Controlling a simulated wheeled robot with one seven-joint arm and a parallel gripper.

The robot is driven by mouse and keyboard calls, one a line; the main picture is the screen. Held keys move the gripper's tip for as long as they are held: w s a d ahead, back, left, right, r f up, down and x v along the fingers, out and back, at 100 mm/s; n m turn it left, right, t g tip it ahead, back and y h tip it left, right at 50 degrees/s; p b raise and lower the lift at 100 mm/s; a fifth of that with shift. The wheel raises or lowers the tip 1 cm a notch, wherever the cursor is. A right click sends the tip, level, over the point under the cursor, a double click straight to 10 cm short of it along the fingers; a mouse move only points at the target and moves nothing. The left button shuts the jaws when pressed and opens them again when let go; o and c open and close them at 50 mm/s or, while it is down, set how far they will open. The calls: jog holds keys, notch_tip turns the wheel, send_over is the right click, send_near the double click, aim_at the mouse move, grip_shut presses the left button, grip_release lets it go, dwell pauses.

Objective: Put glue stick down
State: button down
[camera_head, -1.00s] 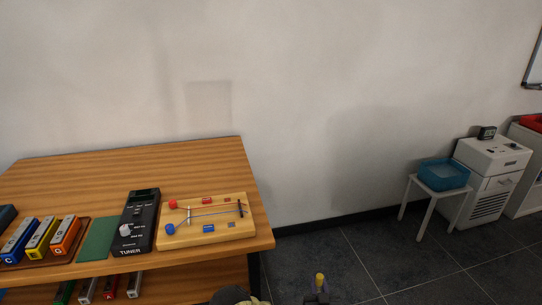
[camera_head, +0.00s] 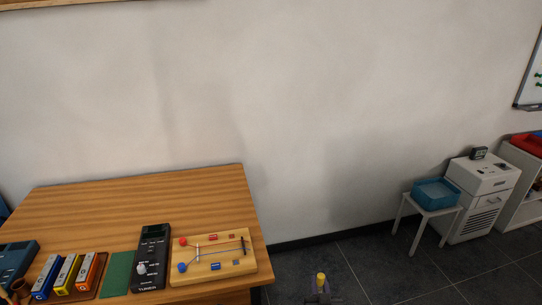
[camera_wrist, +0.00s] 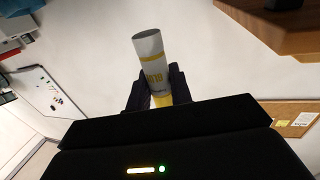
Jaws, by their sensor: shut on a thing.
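The glue stick (camera_wrist: 153,68) is a white and yellow tube held between the dark fingers of my gripper (camera_wrist: 155,88) in the wrist view. In the head view, the yellow end of the glue stick (camera_head: 321,279) shows at the bottom edge, above the dark floor and right of the table. My gripper (camera_head: 319,295) is only partly visible there. It is shut on the glue stick, clear of the table.
A wooden table (camera_head: 130,205) stands at left with a bare back area. A blue bin (camera_head: 436,194) sits on a white stool at right.

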aim_at(321, 277)
jog(key=r+p, duration=0.1)
jog(key=r, duration=0.1)
jog(key=r+p, duration=0.3)
jog(key=r, duration=0.1)
jog(key=shift+s+r, duration=0.2)
jog(key=shift+s, duration=0.05)
jog(key=shift+f, duration=0.1)
jog(key=s+f, duration=0.3)
jog(key=f, duration=0.2)
jog(key=shift+s, duration=0.4)
jog(key=shift+s+f, duration=0.2)
jog(key=shift+s, duration=0.1)
jog(key=shift+a, duration=0.1)
dwell(0.7)
dwell(0.6)
jog(key=shift+w, duration=0.1)
dwell(1.6)
